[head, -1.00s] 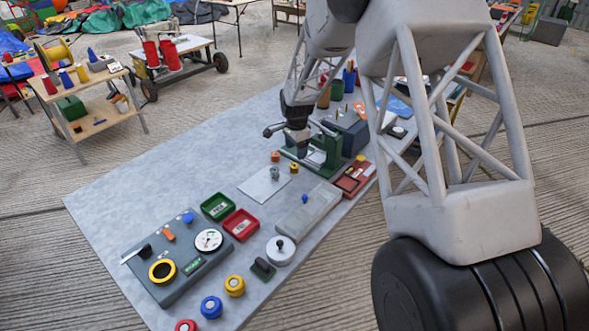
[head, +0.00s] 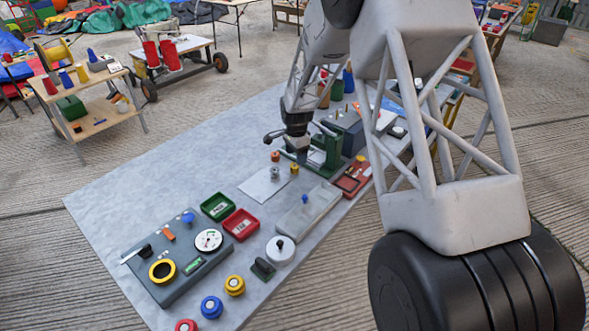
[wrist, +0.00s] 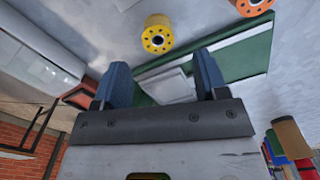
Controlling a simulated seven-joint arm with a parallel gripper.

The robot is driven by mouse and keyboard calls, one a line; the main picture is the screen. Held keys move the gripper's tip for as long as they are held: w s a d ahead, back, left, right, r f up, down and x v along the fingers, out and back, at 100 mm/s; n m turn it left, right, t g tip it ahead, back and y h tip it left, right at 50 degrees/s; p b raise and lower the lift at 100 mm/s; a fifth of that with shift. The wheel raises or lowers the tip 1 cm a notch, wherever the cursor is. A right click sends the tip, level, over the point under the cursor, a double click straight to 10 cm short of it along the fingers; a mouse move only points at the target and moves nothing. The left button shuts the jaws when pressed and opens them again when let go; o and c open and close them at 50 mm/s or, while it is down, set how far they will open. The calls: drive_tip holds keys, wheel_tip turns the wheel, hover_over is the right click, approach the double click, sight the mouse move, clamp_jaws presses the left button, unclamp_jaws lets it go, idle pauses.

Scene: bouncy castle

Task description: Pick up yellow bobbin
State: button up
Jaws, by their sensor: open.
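The yellow bobbin (head: 294,168) is a small spool on the grey table, at the right edge of a pale sheet. In the wrist view the yellow bobbin (wrist: 158,36) shows its end face with a dark centre hole, just beyond the fingertips and roughly between their lines. My gripper (head: 301,150) is over the table near the green machine, just behind the bobbin. In the wrist view my gripper (wrist: 163,75) has its two blue fingers apart, with nothing between them. The fingers look clear of the bobbin.
An orange bobbin (head: 275,156) stands close by and also shows in the wrist view (wrist: 250,6). A green machine (head: 325,150) is close to the gripper's right. Green (head: 218,206) and red (head: 240,224) trays and a grey panel (head: 148,256) lie nearer the front. The table's left part is clear.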

drive_tip(key=shift+f, duration=2.55)
drive_tip(key=c, duration=1)
wheel_tip(320, 180, up, 10)
drive_tip(key=shift+r, duration=0.15)
drive_tip(key=shift+r, duration=1.8)
